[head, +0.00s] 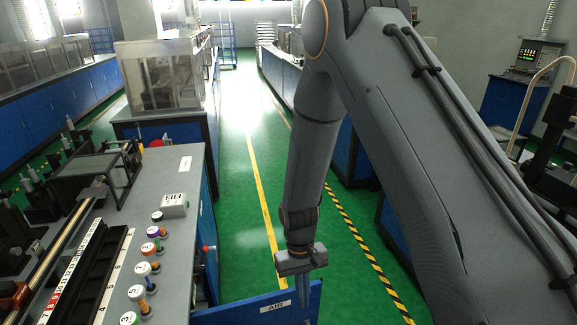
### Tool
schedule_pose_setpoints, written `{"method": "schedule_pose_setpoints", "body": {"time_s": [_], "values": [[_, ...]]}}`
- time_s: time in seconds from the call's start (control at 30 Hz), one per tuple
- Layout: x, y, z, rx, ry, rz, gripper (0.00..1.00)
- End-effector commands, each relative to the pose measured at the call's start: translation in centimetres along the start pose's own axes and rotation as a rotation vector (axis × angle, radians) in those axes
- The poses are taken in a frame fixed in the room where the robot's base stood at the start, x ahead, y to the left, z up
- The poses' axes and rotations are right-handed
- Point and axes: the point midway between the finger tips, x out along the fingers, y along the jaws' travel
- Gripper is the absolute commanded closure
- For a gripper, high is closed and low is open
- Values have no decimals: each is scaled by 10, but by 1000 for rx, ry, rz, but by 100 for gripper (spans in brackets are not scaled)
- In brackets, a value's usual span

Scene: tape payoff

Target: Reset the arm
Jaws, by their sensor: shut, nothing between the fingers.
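My arm fills the right and middle of the head view, bent at the elbow near the top with its forearm hanging down. My gripper (303,287) is at the lower end of that forearm and points downward. Its fingers are together with nothing visible between them. I cannot tell how far the fingertips are from that panel.
On the workbench stand several numbered spools (144,269) in a row, a black slotted rack (95,275) and a small white box (174,205). A clear-walled cabinet (165,75) stands behind. The green floor (235,140) of the aisle is free. A control console (525,80) is at the right.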

Motion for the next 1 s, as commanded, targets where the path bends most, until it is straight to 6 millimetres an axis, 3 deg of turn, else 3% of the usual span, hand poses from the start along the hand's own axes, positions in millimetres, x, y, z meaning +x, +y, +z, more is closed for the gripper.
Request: {"method": "schedule_pose_setpoints", "body": {"time_s": [0.57,0.8,1.0], "values": [[-53,49,14,85,106,-20,100],[-88,90,45,167,206,-27,100],[-104,118,79,236,287,-25,100]]}}
